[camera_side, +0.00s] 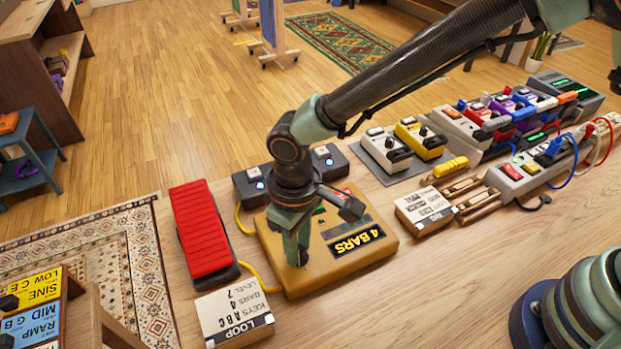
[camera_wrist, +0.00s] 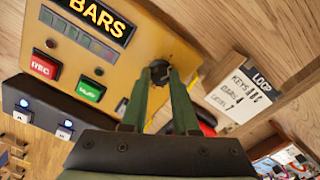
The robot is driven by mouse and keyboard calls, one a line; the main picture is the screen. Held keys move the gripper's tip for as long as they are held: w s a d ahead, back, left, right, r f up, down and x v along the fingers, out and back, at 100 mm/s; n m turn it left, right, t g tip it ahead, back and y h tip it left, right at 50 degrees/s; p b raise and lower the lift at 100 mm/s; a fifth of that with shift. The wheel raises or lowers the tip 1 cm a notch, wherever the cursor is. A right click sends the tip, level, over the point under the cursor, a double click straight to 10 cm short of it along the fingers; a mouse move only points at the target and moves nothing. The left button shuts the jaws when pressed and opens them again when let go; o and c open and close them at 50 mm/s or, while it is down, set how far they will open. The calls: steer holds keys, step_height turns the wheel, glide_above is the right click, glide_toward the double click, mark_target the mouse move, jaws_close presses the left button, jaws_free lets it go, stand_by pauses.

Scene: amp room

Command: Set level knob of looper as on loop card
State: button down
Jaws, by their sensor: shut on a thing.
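The looper (camera_side: 335,279) is an amber box on the wooden bench, with a display (camera_side: 355,242) reading "4 BARS". In the wrist view the looper (camera_wrist: 125,62) shows a red button (camera_wrist: 43,66), a green button (camera_wrist: 89,90) and a black knob (camera_wrist: 159,70) near its edge. My gripper (camera_side: 297,260) points down over the looper's near left part. In the wrist view my gripper (camera_wrist: 158,78) has its green fingers shut on the knob, partly hiding it and its pointer. The loop card (camera_side: 236,312) reads keys A B C, bars 4, level 7; it also shows in the wrist view (camera_wrist: 240,92).
A red-topped pedal (camera_side: 203,238) stands left of the looper, and a dark two-button footswitch (camera_side: 253,184) behind it. A second card block (camera_side: 424,210), wooden clips and several pedals lie to the right. A yellow cable (camera_side: 257,276) runs beside the looper.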

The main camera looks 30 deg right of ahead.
steer(key=m, duration=0.6)
steer(key=shift+s+a, duration=0.1)
steer(key=shift+a, duration=0.05)
steer(key=shift+m, duration=0.3)
steer(key=c, duration=0.7)
jaws_free()
step_height(320, 180, up, 12)
steer(key=shift+r, duration=0.1)
